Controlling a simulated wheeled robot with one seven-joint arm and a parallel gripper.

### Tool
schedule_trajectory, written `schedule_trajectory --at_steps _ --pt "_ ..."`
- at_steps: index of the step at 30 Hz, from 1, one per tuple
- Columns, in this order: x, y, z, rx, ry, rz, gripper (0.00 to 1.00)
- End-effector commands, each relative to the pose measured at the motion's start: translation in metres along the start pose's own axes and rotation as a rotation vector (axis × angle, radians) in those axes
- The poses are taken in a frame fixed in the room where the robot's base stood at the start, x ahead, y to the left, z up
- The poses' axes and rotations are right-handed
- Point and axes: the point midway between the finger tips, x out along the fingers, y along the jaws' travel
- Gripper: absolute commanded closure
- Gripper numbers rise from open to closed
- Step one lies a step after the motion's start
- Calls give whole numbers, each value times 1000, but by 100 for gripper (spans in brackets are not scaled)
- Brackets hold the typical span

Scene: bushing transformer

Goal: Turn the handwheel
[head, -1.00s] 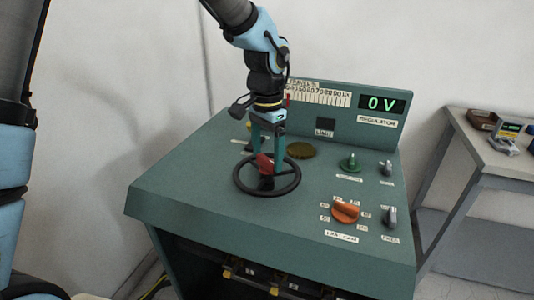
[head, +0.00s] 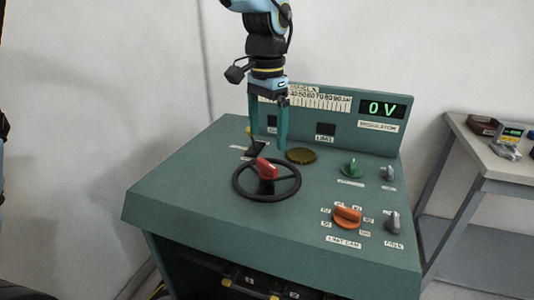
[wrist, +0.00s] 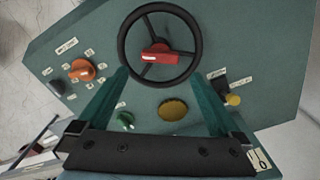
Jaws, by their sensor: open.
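The black handwheel (head: 291,188) with a red grip piece (head: 267,168) at its hub lies on the sloping green console top. In the wrist view the handwheel (wrist: 197,72) shows whole, with its red piece (wrist: 160,53) at the centre. My gripper (head: 267,146) is above and behind the handwheel, pointing down, with its two teal fingers apart and nothing between them. In the wrist view the fingers of my gripper (wrist: 165,80) spread wide below the wheel's rim and do not hold it.
The console (head: 180,180) carries an orange knob (head: 347,217), a green knob (head: 351,168), grey knobs, a brass disc (head: 300,156) and a small yellow-tipped lever. Its display (head: 384,107) reads 0 V. A side table (head: 490,160) with instruments stands at the right.

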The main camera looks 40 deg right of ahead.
Motion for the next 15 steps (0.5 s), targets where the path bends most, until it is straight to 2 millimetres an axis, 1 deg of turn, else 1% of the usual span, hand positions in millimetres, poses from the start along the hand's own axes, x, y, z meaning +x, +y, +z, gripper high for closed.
schedule_trajectory --at_steps 3,6,10,15 --pt "-18 0 0 -1 3 -1 0" --pt "-29 0 0 0 2 0 0" --pt "-35 0 0 0 0 0 0" --pt "-36 0 0 0 -1 1 0"
